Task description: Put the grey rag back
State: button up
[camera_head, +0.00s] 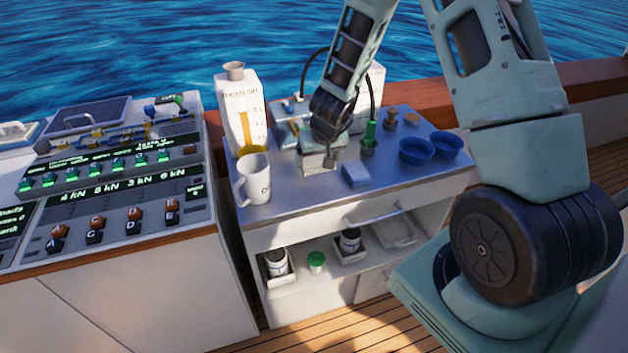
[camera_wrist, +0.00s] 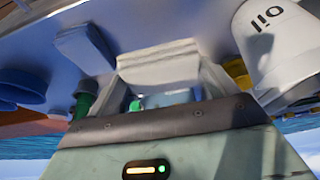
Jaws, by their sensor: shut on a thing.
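My gripper (camera_head: 326,160) is low over the white bench, behind the blue block and right of the oil mug. It is shut on a pale grey folded thing (camera_head: 314,164), which I take to be the grey rag. The rag also shows in the wrist view (camera_wrist: 158,66), just beyond the edge of my gripper's body. My gripper hides part of it, and I cannot tell whether it touches the bench top.
The white oil mug (camera_head: 252,180) and a tall white container (camera_head: 241,108) stand left. A blue block (camera_head: 355,174), a green-handled tool (camera_head: 369,137) and two blue bowls (camera_head: 416,151) lie right. The bench's front strip (camera_head: 315,200) is clear. A control console (camera_head: 110,185) stands left.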

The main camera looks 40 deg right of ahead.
notch_tip(320, 180, down, 7)
jog(key=shift+f+b, duration=0.15)
jog(key=shift+b, duration=0.25)
jog(key=o, duration=1.1)
jog(key=shift+f, duration=0.1)
